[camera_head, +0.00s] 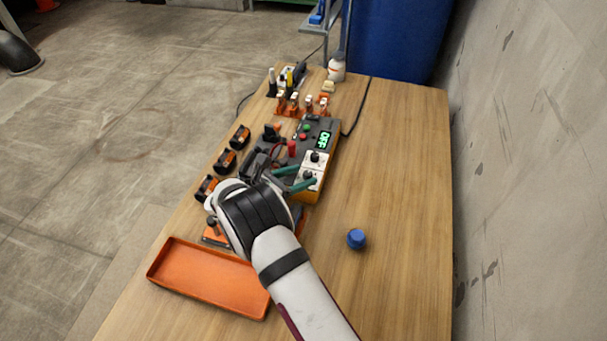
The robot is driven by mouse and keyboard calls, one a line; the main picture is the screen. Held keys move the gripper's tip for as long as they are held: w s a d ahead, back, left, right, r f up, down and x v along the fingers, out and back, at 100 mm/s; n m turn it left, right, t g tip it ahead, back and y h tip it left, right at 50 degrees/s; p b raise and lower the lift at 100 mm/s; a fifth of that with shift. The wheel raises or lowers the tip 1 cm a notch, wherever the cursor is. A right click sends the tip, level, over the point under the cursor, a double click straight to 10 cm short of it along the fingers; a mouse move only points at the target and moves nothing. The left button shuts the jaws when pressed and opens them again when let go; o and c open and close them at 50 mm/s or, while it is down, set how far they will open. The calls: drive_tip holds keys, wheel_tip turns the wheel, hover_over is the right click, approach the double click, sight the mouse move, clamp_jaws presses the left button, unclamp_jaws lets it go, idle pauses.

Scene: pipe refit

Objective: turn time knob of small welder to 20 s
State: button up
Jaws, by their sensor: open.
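The small welder (331,162) is a dark grey and orange box on the wooden table. Its green display reads "OFF". Two white dial plates with dark knobs sit on its near end, an upper knob (315,157) and a lower knob (308,175). Their labels and settings are too small to read, so I cannot tell which is the time knob. My gripper (312,173) reaches in from the left with green fingers spread apart. In this view the lower knob shows between the fingers; I cannot tell whether they touch it. My arm hides part of the welder's left side.
An orange tray (208,278) lies at the table's front left. A blue cap (356,239) stands right of my arm. Several black and orange clamps (226,161) line the left edge. Small tools and a white bottle (337,71) stand at the back. The table's right side is clear.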

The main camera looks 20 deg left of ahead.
drive_tip(key=shift+x, duration=0.8)
clamp_jaws()
